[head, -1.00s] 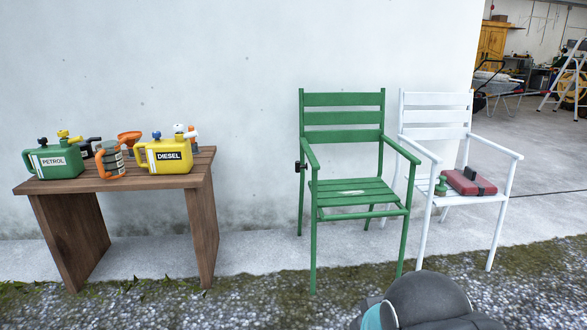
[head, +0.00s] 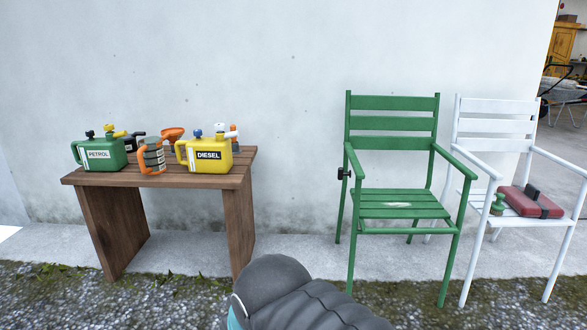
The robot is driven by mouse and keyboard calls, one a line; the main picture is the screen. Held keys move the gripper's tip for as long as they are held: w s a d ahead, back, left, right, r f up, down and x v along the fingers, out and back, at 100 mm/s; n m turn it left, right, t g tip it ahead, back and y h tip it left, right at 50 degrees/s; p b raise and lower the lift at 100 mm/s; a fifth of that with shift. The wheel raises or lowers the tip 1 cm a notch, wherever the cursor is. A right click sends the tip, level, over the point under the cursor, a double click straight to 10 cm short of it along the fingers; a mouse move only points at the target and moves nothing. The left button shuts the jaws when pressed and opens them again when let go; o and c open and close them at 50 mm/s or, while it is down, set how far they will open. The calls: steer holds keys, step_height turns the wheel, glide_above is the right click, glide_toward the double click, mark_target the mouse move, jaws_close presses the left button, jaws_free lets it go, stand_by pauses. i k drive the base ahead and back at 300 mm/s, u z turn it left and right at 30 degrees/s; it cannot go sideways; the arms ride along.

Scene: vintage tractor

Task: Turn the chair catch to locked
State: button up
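The green chair (head: 393,126) stands against the white wall, right of centre in the head view. A small black catch (head: 343,174) sits on the left side of the chair, just below the armrest. The catch is too small to tell which way it is turned. Part of my arm shows at the bottom centre, in front of and below the chair. My gripper is not in view.
A wooden bench (head: 238,222) on the left holds a green petrol can (head: 100,153), a yellow diesel can (head: 208,154) and other items. A white chair (head: 495,127) with a red case (head: 530,202) stands at right. Gravel (head: 180,300) lies in front.

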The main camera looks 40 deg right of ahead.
mark_target(340, 174)
steer(key=z, duration=0.05)
steer(key=i, duration=1.1)
steer(key=z, duration=0.75)
